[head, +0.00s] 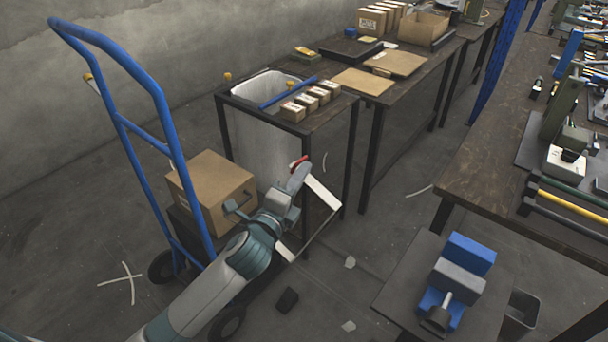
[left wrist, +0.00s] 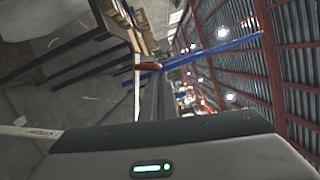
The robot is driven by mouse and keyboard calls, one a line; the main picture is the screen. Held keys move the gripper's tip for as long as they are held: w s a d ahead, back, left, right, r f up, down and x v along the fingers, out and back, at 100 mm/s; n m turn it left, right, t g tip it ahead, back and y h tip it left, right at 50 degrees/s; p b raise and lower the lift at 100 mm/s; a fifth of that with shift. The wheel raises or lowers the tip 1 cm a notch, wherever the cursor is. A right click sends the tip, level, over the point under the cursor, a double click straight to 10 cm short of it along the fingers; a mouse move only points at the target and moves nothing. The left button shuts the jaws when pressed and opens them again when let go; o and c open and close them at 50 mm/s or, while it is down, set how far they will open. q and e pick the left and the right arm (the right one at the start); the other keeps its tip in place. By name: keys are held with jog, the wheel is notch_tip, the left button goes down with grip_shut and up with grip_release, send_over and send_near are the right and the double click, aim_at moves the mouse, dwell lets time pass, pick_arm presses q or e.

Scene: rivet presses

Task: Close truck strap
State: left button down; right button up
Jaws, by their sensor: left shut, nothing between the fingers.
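The blue hand truck (head: 130,70) stands at the left with a cardboard box (head: 213,190) on it. In the left wrist view a pale strip with lettering (left wrist: 28,132) shows at the left. My left gripper (head: 301,171) is shut and empty, right of the box, close to a red piece (head: 298,162). The red piece also shows by the fingertips in the left wrist view (left wrist: 148,67). Whether they touch is unclear. My right gripper is out of view.
A dark table (head: 330,115) with small boxes and a white-lined bin (head: 265,85) stands behind my left gripper. Workbenches (head: 480,190) fill the right, with a blue vise (head: 470,255) at lower right. Bare floor shows left of the truck.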

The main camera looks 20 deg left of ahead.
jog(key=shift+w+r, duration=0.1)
